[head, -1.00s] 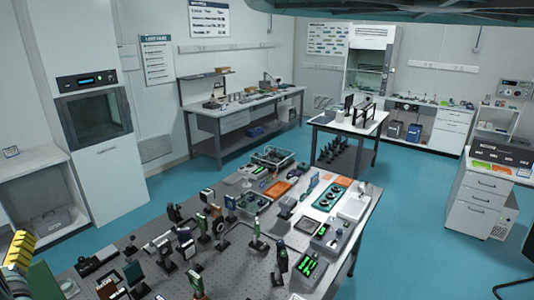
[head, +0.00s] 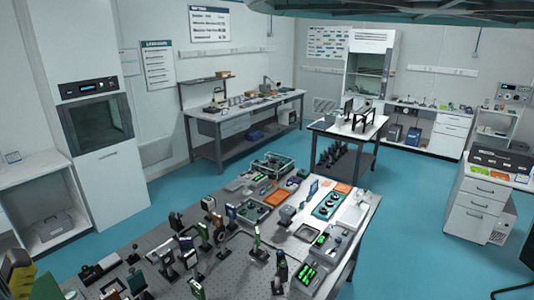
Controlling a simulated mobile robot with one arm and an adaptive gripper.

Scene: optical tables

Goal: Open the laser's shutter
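The optical table (head: 205,240) fills the lower middle, with several small posts and mounts on it. I cannot tell which device is the laser, and no shutter can be made out at this size. A low black device (head: 92,273) lies at the table's left part. A device with a bright green display (head: 307,275) sits near its front right edge. My gripper is not clearly in view.
A blurred dark and yellow shape (head: 20,272) is at the lower left edge. A smaller table (head: 345,128) stands behind, a long bench (head: 235,112) at the back wall, and a white drawer unit (head: 480,205) at right. Blue floor (head: 420,190) between them is clear.

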